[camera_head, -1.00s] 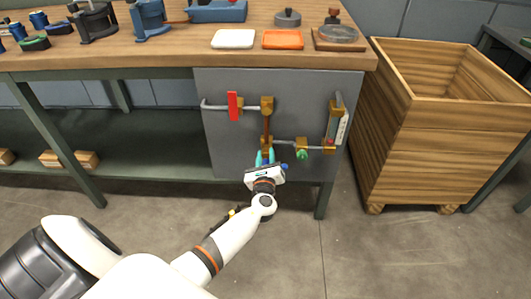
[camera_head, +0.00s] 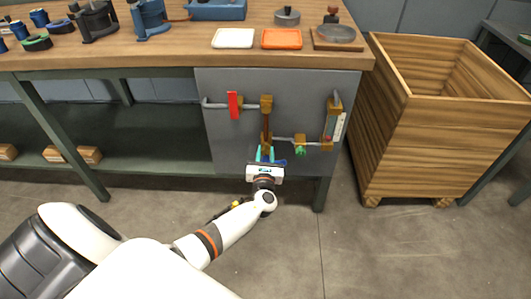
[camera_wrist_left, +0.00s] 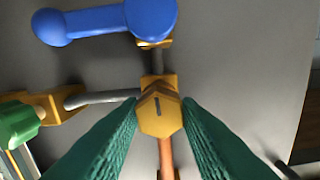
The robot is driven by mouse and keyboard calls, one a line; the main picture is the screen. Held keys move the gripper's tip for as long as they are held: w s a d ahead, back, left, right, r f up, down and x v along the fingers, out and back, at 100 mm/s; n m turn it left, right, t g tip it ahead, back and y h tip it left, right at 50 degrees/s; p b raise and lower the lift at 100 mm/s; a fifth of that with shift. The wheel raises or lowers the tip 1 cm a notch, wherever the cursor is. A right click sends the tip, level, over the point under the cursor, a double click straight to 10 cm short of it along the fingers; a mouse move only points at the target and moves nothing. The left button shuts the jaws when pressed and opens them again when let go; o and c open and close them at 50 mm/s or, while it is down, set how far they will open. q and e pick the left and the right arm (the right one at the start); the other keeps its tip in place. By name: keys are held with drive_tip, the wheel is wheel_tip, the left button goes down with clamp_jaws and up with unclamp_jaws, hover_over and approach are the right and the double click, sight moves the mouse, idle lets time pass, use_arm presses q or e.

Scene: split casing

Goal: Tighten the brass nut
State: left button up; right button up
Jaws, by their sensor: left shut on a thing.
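The brass nut (camera_wrist_left: 160,112) is a hexagonal fitting on a brass block, with a dark line mark on its face and a copper pipe below it in the left wrist view. My left gripper (camera_wrist_left: 162,118) has its teal fingers on either side of the nut, shut on it. In the head view my left gripper (camera_head: 266,155) reaches up to the lower brass fitting on the grey panel (camera_head: 225,140) and mostly hides the nut. My right gripper is out of view.
A blue handle (camera_wrist_left: 105,20) and a green knob (camera_wrist_left: 17,124) lie close to the nut. The panel also carries a red lever (camera_head: 233,105) and a gauge tube (camera_head: 331,127) at the right. A wooden crate (camera_head: 430,150) stands right of the bench.

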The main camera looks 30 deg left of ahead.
use_arm(q)
drive_tip(key=o, duration=1)
drive_tip(key=shift+c, duration=0.2)
drive_tip(key=shift+s+d, duration=0.1)
drive_tip(key=shift+s, duration=0.05)
drive_tip(key=p+v, duration=0.2)
drive_tip(key=v, duration=0.9)
drive_tip(key=shift+s+d, duration=0.25)
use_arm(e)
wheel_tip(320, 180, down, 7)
use_arm(q)
drive_tip(key=shift+f, duration=0.1)
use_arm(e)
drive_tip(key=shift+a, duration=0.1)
